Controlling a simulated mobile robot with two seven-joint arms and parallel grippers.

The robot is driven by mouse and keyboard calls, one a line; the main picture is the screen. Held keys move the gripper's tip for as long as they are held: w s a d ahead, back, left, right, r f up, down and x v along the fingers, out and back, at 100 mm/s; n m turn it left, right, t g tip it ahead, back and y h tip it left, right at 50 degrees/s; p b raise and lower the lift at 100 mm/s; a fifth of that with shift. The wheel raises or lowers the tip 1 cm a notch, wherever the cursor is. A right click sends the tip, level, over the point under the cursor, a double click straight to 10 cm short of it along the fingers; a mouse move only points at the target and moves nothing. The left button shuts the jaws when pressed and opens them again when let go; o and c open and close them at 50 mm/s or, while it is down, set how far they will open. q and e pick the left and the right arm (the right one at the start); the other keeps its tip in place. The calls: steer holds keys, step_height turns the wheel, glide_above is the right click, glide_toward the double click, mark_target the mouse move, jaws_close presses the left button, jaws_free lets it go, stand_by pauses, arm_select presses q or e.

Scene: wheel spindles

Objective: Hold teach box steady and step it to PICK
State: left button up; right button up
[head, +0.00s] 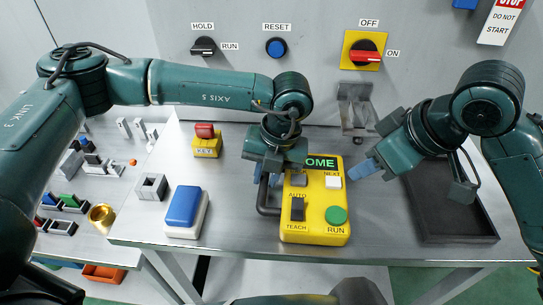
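The yellow teach box (313,232) lies on the metal table. Its green display (322,162) shows "OME"; my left gripper hides the left end. It has a white NEXT button (333,182), a dark AUTO/TEACH switch (297,208) and a green RUN button (337,215). A dark handle (263,197) runs along its left side. My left gripper (266,178) is at the handle's upper part and appears shut on it; its fingertips are partly hidden. My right gripper (362,170) appears shut and empty, its blue fingers just right of the NEXT button, apparently apart from it.
A black tray (455,228) lies right of the teach box. A blue-topped box (184,208), a grey block (151,187) and a yellow KEY box (207,147) stand to the left. A metal bracket (357,108) hangs behind, below the red OFF/ON switch (365,54).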

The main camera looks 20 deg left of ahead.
arm_select(q)
steer(key=shift+x, duration=0.9)
jaws_close()
stand_by(1.9)
